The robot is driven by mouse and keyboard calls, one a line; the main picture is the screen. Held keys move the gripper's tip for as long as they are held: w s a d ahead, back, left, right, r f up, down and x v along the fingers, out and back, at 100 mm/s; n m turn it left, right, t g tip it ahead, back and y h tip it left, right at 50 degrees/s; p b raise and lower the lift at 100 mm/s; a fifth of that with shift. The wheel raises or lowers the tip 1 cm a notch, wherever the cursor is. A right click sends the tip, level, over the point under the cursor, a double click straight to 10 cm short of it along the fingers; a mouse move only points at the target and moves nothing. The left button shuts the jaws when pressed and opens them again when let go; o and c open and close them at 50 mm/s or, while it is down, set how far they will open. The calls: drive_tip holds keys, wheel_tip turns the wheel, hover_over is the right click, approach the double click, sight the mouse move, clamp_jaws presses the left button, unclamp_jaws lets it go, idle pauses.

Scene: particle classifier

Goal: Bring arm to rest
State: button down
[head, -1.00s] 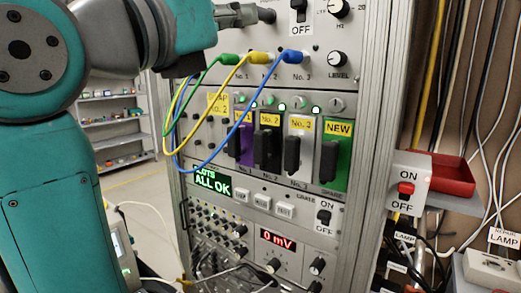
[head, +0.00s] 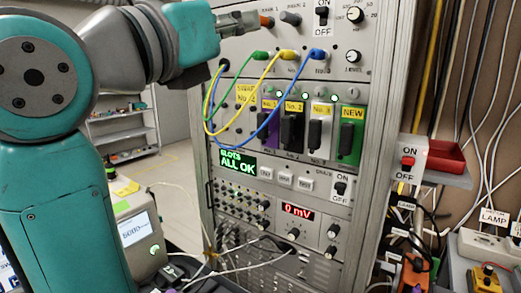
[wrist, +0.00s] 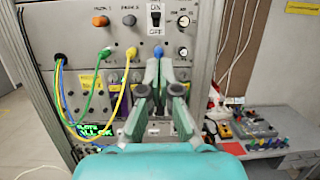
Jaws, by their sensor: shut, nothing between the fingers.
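My teal and grey arm (head: 65,200) rises at the left of the head view and reaches right across the top. My gripper (head: 245,22) is in front of the upper left part of the instrument rack (head: 375,90). In the wrist view my gripper (wrist: 158,66) is shut and empty, pointing at the rack's top panel, below the ON/OFF switch (wrist: 156,18). The fingers partly hide the lower panels there. I see no contact between the fingers and the rack.
Green, yellow and blue cables (head: 268,125) hang in loops from the rack's front. A slots display (head: 237,163) reads ALL OK. A red tray (head: 446,156) and a switch box (head: 408,160) are at the right. Open floor (head: 175,185) lies left of the rack.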

drive_tip(key=s+d+f+n+h, duration=0.1)
drive_tip(key=d+f+n+h, duration=0.4)
drive_tip(key=f, duration=1)
drive_tip(key=d+f+n+h, duration=0.3)
drive_tip(key=d+f, duration=0.3)
drive_tip(key=f, duration=0.8)
drive_tip(key=s+d+f+n+t+y, duration=0.3)
drive_tip(key=s+f+n+t+y, duration=0.25)
drive_tip(key=f+n+y, duration=0.4)
drive_tip(key=s+d+f+n+t+y, duration=0.35)
drive_tip(key=s+f+n+y, duration=0.3)
drive_tip(key=f+n, duration=0.6)
drive_tip(key=s+d+f+n+g+y, duration=0.1)
drive_tip(key=s+f+n+g+y, duration=0.1)
drive_tip(key=s+f+n+g, duration=0.3)
drive_tip(key=s+d+f+n+g+y, duration=0.2)
drive_tip(key=s+f+n+g, duration=0.4)
drive_tip(key=s+f, duration=0.5)
drive_tip(key=s+n, duration=0.2)
drive_tip(key=s, duration=0.6)
drive_tip(key=shift+s+d+f+y, duration=0.2)
drive_tip(key=shift+f+y, duration=0.05)
drive_tip(key=shift+y, duration=0.05)
